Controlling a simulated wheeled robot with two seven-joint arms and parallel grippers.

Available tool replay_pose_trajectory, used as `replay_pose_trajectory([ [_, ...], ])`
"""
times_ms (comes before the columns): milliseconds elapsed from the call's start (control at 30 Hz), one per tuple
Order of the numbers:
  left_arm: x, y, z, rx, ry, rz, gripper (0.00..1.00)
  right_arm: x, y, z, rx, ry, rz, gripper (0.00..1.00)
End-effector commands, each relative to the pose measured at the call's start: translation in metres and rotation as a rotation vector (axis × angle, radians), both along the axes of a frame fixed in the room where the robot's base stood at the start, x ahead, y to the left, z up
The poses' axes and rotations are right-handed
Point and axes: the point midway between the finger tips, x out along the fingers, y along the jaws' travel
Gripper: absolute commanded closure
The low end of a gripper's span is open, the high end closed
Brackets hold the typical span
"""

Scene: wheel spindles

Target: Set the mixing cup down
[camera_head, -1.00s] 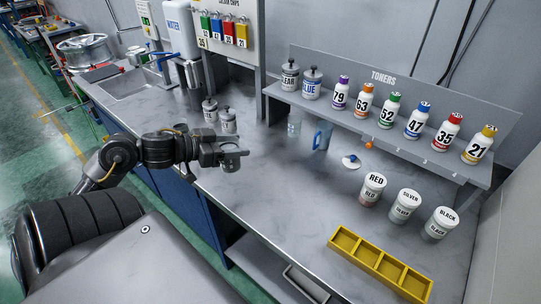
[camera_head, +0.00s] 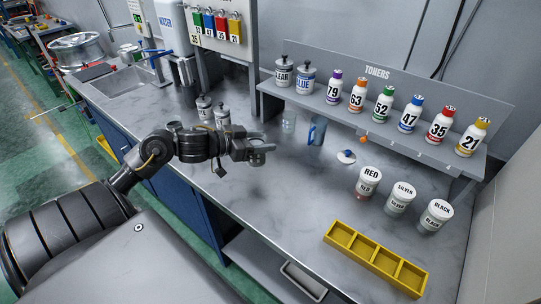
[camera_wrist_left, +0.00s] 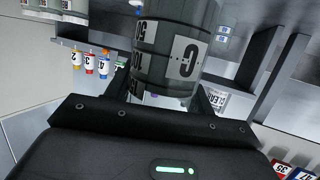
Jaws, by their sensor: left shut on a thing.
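My left gripper (camera_head: 262,148) is over the front part of the grey counter, near its middle. It is shut on the mixing cup, a see-through grey cup with printed marks. The cup fills the upper middle of the left wrist view (camera_wrist_left: 172,52), between the two dark fingers. My right gripper is not in view.
A clear cup (camera_head: 289,122), a blue-handled jug (camera_head: 317,131) and a white dish (camera_head: 346,157) stand behind the gripper. White tubs (camera_head: 400,197) and a yellow tray (camera_head: 376,260) are to the right. Grey cans (camera_head: 222,116) stand to the left. The counter between is clear.

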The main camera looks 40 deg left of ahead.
Motion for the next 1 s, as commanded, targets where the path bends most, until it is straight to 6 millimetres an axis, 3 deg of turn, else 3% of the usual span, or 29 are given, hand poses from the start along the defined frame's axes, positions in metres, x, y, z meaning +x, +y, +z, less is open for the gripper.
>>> replay_pose_trajectory([
  [200,0.016,-0.011,-0.022,-0.002,-0.004,0.002,0.74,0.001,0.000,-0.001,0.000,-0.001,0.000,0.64],
  [467,0.021,-0.016,-0.031,-0.002,-0.004,0.001,0.74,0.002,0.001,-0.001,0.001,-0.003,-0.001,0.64],
  [700,0.024,-0.018,-0.062,-0.001,-0.003,0.002,0.74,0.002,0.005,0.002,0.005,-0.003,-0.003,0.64],
  [1000,0.024,-0.018,-0.065,0.001,-0.004,0.001,0.74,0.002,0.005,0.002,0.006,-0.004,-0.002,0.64],
])
